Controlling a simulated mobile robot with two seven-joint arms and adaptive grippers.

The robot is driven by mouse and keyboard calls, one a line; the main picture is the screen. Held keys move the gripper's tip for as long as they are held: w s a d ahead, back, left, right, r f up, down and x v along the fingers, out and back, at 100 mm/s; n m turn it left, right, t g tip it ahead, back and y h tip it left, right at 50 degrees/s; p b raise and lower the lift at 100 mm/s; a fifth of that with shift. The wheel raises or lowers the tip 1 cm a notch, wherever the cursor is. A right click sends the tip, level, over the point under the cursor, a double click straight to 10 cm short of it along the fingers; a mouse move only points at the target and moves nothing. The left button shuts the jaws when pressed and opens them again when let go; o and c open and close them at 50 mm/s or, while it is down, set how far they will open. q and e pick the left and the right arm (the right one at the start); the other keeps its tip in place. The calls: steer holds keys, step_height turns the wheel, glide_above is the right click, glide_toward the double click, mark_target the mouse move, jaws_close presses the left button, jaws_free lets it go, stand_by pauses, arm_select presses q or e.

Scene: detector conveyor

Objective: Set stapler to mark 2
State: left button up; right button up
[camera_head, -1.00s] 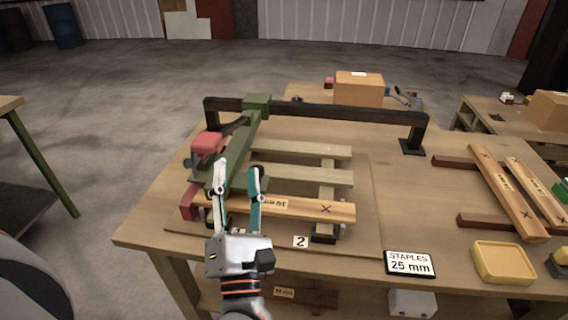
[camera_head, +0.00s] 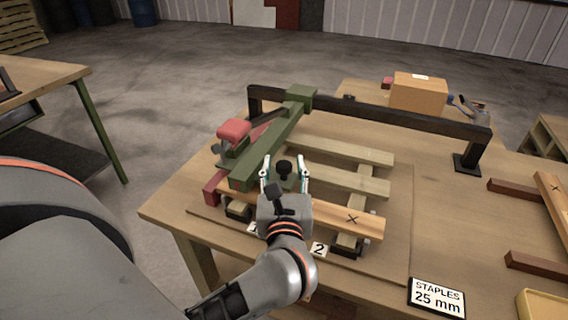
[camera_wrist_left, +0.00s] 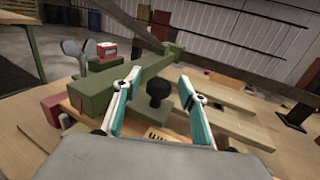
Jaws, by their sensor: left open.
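The stapler has a green arm (camera_head: 272,140) and a red head (camera_head: 234,130), and hangs on a black rail (camera_head: 400,118) over a wooden pallet. It stands at the left of the pallet. A black knob (camera_head: 284,168) shows beside the green arm, and upright in the left wrist view (camera_wrist_left: 158,92). My left gripper (camera_head: 285,162) is open, its teal fingers on either side of the knob, with gaps visible in the wrist view. The mark 2 card (camera_head: 319,249) lies at the pallet's front, right of the gripper. Another card (camera_head: 252,227) is mostly hidden by my wrist.
The pallet's front board (camera_head: 352,217) bears an X. A "STAPLES 25 mm" sign (camera_head: 437,297) stands at the front right. Brown bars (camera_head: 520,193) lie at the right. A cardboard box (camera_head: 418,95) stands behind the rail.

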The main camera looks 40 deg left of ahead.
arm_select(q)
steer(key=shift+w+a, duration=0.3)
steer(key=shift+w, duration=0.1)
